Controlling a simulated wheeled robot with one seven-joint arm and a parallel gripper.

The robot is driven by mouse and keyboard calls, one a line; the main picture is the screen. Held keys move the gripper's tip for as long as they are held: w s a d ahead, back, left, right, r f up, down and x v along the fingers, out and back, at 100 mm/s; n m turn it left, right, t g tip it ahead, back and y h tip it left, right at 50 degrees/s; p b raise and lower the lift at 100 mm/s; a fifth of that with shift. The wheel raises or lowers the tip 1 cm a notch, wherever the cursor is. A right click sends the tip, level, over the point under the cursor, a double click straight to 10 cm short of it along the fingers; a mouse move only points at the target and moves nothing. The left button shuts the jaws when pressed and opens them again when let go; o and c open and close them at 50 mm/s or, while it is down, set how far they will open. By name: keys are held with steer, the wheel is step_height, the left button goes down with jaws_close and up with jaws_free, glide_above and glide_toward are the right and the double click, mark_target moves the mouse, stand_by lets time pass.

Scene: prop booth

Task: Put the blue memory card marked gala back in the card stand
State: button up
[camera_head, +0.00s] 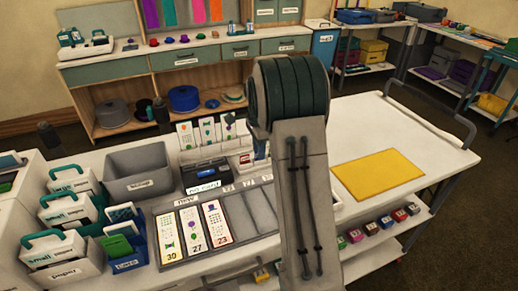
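My arm rises through the middle of the view and covers part of the table behind it. My gripper is not visible. I cannot make out a blue memory card marked gala, and I cannot identify its card stand for certain. A small white and red item (246,160) shows just left of my arm, partly hidden by it. Its kind is unclear.
The white table (350,110) bears a grey bin (138,180), a black labelled box (203,177), a tray of numbered cards (160,212), a blue holder (130,262) and a yellow mat (378,174). Small coloured blocks (386,222) line the shelf below.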

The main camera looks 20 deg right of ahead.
step_height(320, 180, up, 14)
steer(key=shift+f, duration=0.15)
stand_by(0.9)
steer(key=s+a+r+n+t, duration=0.1)
steer(key=s+a+n, duration=0.25)
steer(key=s, duration=0.25)
steer(key=s+a+r+n, duration=0.1)
steer(key=s+a+n, duration=0.2)
steer(key=s+n, duration=0.3)
steer(key=s+a+f+n+t, duration=0.1)
steer(key=s+a+f+n, duration=0.1)
steer(key=s, duration=0.6)
steer(key=s+a+f+n, duration=0.3)
steer(key=s+f+n, duration=0.2)
steer(key=s, duration=0.4)
steer(key=shift+s+a+n+t, duration=0.15)
steer(key=shift+n+t, duration=0.25)
steer(key=shift+n, duration=0.25)
